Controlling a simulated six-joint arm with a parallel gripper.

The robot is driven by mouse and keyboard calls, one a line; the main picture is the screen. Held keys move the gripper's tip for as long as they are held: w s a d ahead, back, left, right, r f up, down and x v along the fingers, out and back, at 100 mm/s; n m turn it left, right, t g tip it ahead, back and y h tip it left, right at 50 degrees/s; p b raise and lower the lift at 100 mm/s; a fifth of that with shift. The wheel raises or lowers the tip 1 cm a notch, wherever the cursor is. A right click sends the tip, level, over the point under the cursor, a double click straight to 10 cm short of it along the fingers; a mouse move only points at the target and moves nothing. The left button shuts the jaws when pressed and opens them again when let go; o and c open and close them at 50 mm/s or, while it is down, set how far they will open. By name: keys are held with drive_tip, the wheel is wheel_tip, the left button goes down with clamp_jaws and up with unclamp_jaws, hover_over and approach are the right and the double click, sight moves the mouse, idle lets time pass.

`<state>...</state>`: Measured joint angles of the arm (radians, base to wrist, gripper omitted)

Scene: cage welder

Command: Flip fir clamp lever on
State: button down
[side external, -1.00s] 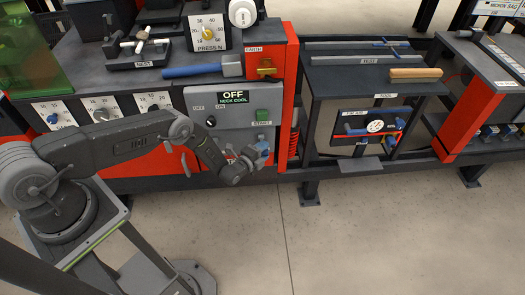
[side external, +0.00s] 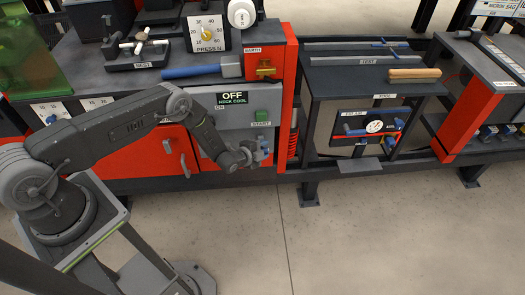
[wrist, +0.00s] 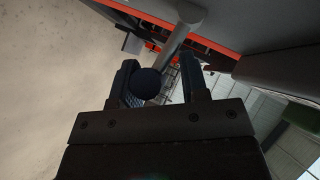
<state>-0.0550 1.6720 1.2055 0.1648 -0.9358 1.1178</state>
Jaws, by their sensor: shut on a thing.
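My gripper (side external: 263,150) is in front of the red and grey machine, below the green START button (side external: 262,115). In the wrist view my gripper (wrist: 158,63) has its fingers on either side of a lever with a dark ball knob (wrist: 148,83) and a grey rod (wrist: 177,42). The fingers are shut on this lever. The rod runs up from the knob toward the dark, red-edged machine. In the side view the lever is hard to make out behind the gripper. I cannot read a clamp label there.
A panel above reads OFF, NECK COOL (side external: 233,97). A blue-handled tool (side external: 195,71) lies on the bench top. A red post (side external: 286,125) stands close right of my gripper. Right of it is a dark stand with a gauge (side external: 375,126). The floor in front is clear.

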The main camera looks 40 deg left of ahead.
drive_tip(key=shift+a+r+n+g+h, duration=0.25)
drive_tip(key=shift+r+n+g, duration=0.1)
drive_tip(key=shift+n+g, duration=0.2)
drive_tip(key=shift+a+r+n+g+h, duration=0.15)
drive_tip(key=shift+r+n+g+h, duration=0.2)
drive_tip(key=shift+g, duration=0.3)
drive_tip(key=shift+s, duration=0.1)
drive_tip(key=c, duration=0.8)
unclamp_jaws()
drive_tip(key=shift+f, duration=0.1)
drive_tip(key=shift+o, duration=1.3)
drive_tip(key=shift+d, duration=0.15)
drive_tip(key=shift+r, duration=0.2)
drive_tip(key=v, duration=1.3)
drive_tip(key=shift+s+r, duration=0.2)
drive_tip(key=shift+r, duration=0.05)
